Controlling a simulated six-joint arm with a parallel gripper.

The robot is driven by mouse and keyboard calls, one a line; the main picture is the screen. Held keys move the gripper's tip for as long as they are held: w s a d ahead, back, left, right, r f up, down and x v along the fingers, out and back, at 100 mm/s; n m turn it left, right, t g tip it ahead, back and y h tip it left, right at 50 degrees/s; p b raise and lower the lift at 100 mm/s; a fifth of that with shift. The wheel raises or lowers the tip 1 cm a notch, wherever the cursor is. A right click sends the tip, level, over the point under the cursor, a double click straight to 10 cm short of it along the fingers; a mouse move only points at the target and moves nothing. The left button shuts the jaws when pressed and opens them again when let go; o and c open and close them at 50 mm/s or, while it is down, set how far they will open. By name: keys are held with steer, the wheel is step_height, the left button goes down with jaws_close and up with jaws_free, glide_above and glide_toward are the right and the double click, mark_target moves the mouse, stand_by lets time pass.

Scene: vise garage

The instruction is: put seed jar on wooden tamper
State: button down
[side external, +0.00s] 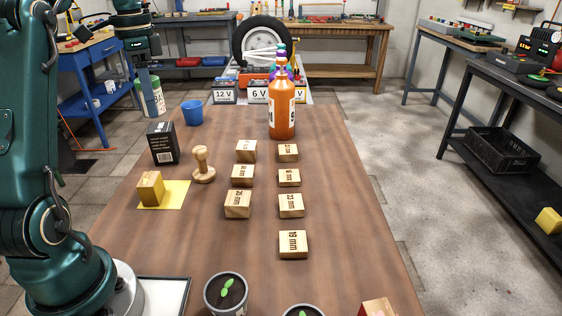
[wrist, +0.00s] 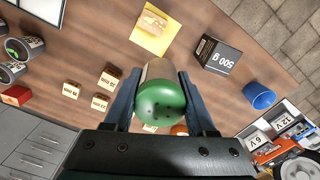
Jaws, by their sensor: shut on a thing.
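The seed jar (side external: 151,98), pale with green marks, hangs upright in the air near the far left of the table in the side view. My gripper (side external: 147,76) is shut on its upper part. In the wrist view the jar's green lid (wrist: 160,102) sits between both fingers of my gripper (wrist: 157,82). The wooden tamper (side external: 203,166) stands on the table with its round knob up and its wide base down. It is apart from the jar, nearer the side camera and to the right. I cannot make out the tamper in the wrist view.
A black box (side external: 162,143) and a blue cup (side external: 192,112) stand near the tamper. A wooden block (side external: 150,188) sits on a yellow sheet (side external: 176,192). Several marked blocks (side external: 289,178) and an orange bottle (side external: 282,105) are to the right. The table's right side is clear.

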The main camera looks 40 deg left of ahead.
steer(key=s+a+n, duration=0.1)
steer(key=s+a, duration=0.1)
steer(key=a, duration=0.2)
glide_above(198, 148)
steer(key=shift+n, duration=0.3)
step_height(198, 148, down, 6)
steer(key=shift+d+f, duration=0.1)
steer(key=shift+f, duration=2.15)
steer(key=shift+f, duration=0.15)
steer(key=shift+c, duration=1.1)
jaws_free()
